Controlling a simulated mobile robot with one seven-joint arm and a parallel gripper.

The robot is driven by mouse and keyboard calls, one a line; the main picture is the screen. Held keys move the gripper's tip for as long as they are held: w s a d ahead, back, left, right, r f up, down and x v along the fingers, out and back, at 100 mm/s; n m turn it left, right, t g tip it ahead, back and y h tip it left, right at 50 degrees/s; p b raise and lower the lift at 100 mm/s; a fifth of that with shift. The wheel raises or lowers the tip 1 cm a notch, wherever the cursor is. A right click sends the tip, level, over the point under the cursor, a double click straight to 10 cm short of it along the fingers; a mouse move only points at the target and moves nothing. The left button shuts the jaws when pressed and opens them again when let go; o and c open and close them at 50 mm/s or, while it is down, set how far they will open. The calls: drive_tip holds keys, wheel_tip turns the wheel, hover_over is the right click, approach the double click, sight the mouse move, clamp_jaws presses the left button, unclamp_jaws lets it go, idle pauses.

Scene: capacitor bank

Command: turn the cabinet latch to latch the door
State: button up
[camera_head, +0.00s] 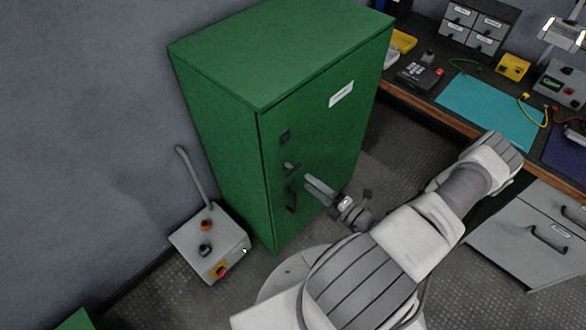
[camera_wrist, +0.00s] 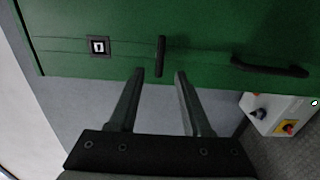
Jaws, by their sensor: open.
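The green cabinet (camera_head: 225,130) stands upright, and its door (camera_head: 325,140) looks closed or nearly so. The latch (camera_head: 291,168) is a short dark bar on the door, between a small square plate and the door handle (camera_head: 292,198). In the wrist view the latch (camera_wrist: 160,55) lies crosswise to the long handle (camera_wrist: 270,68). My gripper (camera_head: 308,182) is open and empty in front of the latch. In the wrist view the fingertips of my gripper (camera_wrist: 160,76) lie on either side of the latch's line, seemingly short of it. Contact cannot be told.
The small square plate (camera_wrist: 98,46) is beside the latch. A grey control box (camera_head: 210,243) with knobs stands on the floor left of the cabinet. A workbench (camera_head: 450,118) with a teal mat (camera_head: 488,110) and drawers is at the right. Floor shows between cabinet and bench.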

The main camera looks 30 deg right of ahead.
sight(293, 169)
drive_tip(key=x, duration=0.8)
drive_tip(key=shift+w, duration=0.1)
clamp_jaws()
